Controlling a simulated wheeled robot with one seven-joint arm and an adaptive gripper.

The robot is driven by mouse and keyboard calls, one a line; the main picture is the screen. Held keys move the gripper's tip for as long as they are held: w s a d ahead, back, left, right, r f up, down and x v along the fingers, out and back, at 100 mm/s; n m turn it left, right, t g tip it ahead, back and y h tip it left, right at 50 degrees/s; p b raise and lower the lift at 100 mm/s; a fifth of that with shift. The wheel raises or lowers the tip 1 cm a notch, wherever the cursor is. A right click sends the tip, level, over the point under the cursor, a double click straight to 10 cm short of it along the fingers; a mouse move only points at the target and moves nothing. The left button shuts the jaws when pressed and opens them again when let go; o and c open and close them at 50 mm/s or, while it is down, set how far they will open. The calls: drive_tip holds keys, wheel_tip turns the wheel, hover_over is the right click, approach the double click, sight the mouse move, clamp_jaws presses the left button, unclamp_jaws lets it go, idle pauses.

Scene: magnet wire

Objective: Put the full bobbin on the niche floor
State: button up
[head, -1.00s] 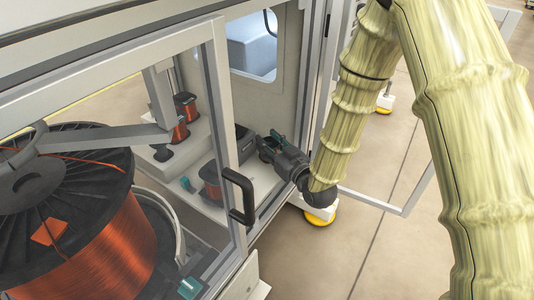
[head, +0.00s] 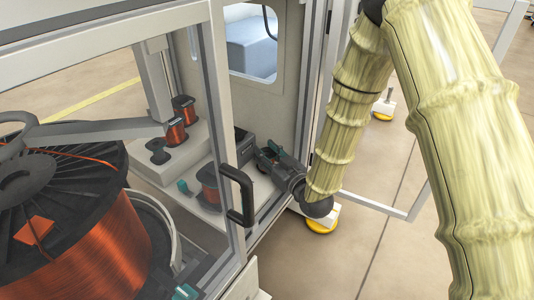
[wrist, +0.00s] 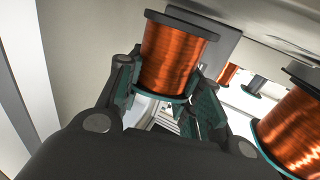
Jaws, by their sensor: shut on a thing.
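In the wrist view a full bobbin (wrist: 172,55) wound with copper wire stands between the fingers of my gripper (wrist: 165,98), which is shut on it near its teal-edged flange. In the head view my gripper (head: 264,155) reaches into the niche from the right, low over the pale niche floor (head: 209,218).
Another copper bobbin (head: 207,185) stands left of my gripper; several bobbins (head: 177,132) stand on a raised step behind. A dark box (head: 243,146) is beside my gripper. The door frame with a black handle (head: 237,193) and a large wire spool (head: 90,235) are in front.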

drive_tip(key=shift+f, duration=0.4)
drive_tip(key=o, duration=1.2)
drive_tip(key=shift+o, duration=0.2)
drive_tip(key=shift+r, duration=0.1)
drive_tip(key=shift+r, duration=0.65)
drive_tip(key=p+v, duration=0.6)
drive_tip(key=v, duration=0.5)
drive_tip(key=shift+s+d+f+p, duration=0.15)
drive_tip(key=shift+s+d+p, duration=0.15)
drive_tip(key=shift+s, duration=0.1)
